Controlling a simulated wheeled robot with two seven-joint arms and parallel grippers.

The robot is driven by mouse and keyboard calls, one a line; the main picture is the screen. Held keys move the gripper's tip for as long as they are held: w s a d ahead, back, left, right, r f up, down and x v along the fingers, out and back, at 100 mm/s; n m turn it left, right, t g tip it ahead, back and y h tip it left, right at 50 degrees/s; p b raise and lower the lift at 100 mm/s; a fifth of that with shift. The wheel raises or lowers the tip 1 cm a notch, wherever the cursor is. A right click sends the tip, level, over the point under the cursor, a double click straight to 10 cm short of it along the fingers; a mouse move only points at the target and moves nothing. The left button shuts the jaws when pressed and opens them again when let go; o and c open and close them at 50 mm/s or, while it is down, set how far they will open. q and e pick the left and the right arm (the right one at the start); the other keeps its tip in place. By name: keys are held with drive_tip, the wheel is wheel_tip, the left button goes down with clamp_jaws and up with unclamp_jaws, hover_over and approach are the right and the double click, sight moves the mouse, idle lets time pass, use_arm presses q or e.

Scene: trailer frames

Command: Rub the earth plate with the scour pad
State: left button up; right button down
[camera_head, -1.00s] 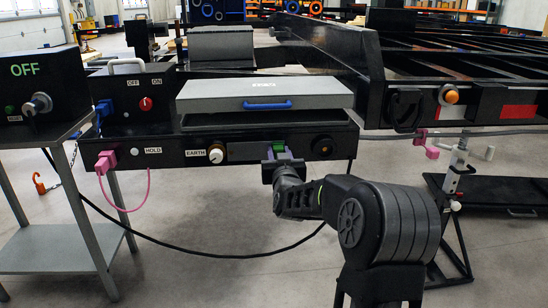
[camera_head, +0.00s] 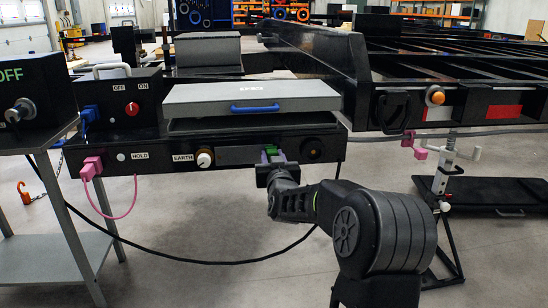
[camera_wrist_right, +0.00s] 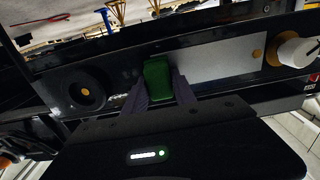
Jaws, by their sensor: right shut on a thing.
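The earth plate (camera_head: 235,157) is a bare grey metal strip on the black rail, right of the EARTH label and white knob. In the right wrist view the plate (camera_wrist_right: 222,62) is a bright strip right of the pad. The green scour pad (camera_wrist_right: 157,80) is between the purple fingers of my right gripper (camera_wrist_right: 160,88). The gripper is shut on it. In the head view, my right gripper (camera_head: 270,158) and the pad are in front of the plate's right end. I cannot tell whether the pad touches it. My left gripper is out of view.
A white knob (camera_head: 205,158) is left of the plate, and a round black socket (camera_head: 314,150) is right of it. A grey box lid (camera_head: 252,98) with a blue handle sits above the rail. A pink plug (camera_head: 92,167) and cord hang at left. A black cable loops below.

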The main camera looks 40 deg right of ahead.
sight(236, 153)
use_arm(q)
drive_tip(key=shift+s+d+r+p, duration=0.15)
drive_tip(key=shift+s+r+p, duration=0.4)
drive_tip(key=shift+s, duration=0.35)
use_arm(e)
drive_tip(key=shift+w+a+r, duration=0.15)
drive_tip(key=shift+w+a, duration=0.85)
drive_tip(key=shift+a, duration=0.25)
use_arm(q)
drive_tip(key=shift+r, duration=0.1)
use_arm(e)
drive_tip(key=shift+a, duration=0.1)
drive_tip(key=shift+w+a, duration=0.4)
drive_tip(key=shift+a, duration=0.05)
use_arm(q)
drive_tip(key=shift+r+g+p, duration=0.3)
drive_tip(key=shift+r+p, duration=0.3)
use_arm(e)
drive_tip(key=shift+w+a, duration=0.65)
drive_tip(key=shift+a, duration=0.25)
drive_tip(key=shift+w+a+p, duration=0.5)
drive_tip(key=shift+w+a, duration=0.25)
drive_tip(key=shift+a, duration=0.15)
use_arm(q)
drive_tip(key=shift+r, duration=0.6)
use_arm(e)
drive_tip(key=shift+w+a, duration=0.25)
drive_tip(key=shift+a, duration=0.1)
